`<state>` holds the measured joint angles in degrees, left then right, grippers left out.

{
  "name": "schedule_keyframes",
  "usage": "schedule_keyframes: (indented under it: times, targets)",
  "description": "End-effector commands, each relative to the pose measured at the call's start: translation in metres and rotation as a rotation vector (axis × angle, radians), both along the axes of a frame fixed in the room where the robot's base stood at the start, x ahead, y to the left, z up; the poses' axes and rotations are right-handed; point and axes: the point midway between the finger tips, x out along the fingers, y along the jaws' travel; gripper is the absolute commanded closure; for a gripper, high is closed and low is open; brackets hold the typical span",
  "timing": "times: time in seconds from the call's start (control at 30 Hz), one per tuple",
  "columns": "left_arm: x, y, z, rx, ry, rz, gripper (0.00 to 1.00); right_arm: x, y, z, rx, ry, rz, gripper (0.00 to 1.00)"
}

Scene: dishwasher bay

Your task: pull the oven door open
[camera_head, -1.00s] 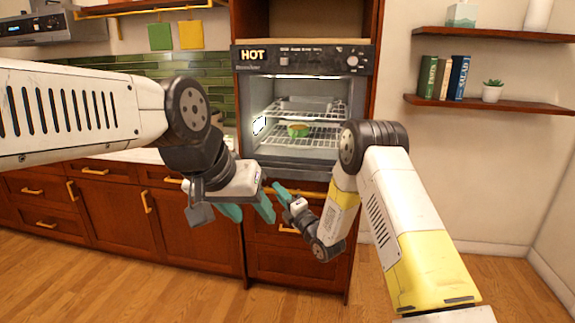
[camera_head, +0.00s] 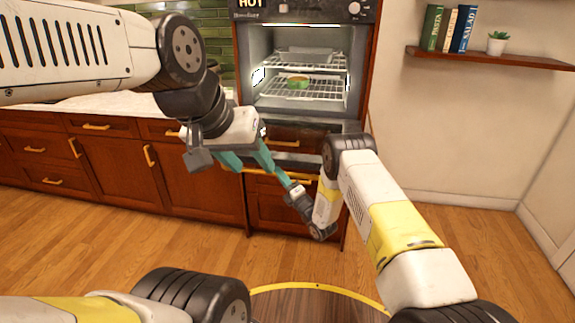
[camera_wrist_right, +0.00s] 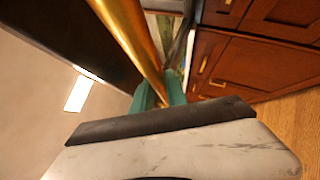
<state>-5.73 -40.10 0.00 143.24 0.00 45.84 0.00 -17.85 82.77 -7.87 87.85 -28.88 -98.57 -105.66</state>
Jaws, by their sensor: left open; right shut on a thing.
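The oven (camera_head: 245,75) stands in the wooden cabinet with its lit inside in plain view. Its dark door (camera_head: 312,160) is swung down in front, below the opening. A gold bar handle (camera_head: 304,177) runs along the door's outer edge. My right gripper (camera_head: 279,174) is shut on this handle, near its left part. In the right wrist view the gold bar (camera_wrist_right: 135,40) runs down to the teal fingers (camera_wrist_right: 160,88); the exact contact is partly hidden. My left gripper (camera_head: 247,160) is open and empty, just left of my right gripper and in front of the door's left side.
Wooden cabinets (camera_head: 110,165) with gold handles stand left. A shelf (camera_head: 490,58) with books and a plant is at right. The wooden floor (camera_head: 150,240) is clear.

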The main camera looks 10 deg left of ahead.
Motion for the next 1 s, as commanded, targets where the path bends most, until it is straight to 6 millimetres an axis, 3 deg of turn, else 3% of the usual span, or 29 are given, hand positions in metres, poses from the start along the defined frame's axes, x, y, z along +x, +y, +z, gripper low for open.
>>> schedule_keyframes:
  times: [0.2,0.23,0.33,0.67,1.0]
  targets:
    - [0.000,0.000,0.000,0.000,0.000,0.000,0.51,0.003,0.000,0.003,0.001,-0.004,-0.005,1.00]
    - [0.000,0.000,0.000,0.000,0.000,0.000,0.51,0.003,0.000,0.003,0.001,-0.004,-0.005,0.80]
    - [0.000,0.000,0.000,0.000,0.000,0.000,0.51,0.003,0.000,0.003,0.001,-0.004,-0.004,0.60]
    - [0.000,0.000,0.000,0.000,0.000,0.000,0.51,-0.001,-0.002,0.000,0.001,-0.001,-0.002,0.60]
    - [0.000,0.000,0.000,0.000,0.000,0.000,0.51,-0.035,-0.039,-0.018,-0.001,-0.001,-0.003,0.60]
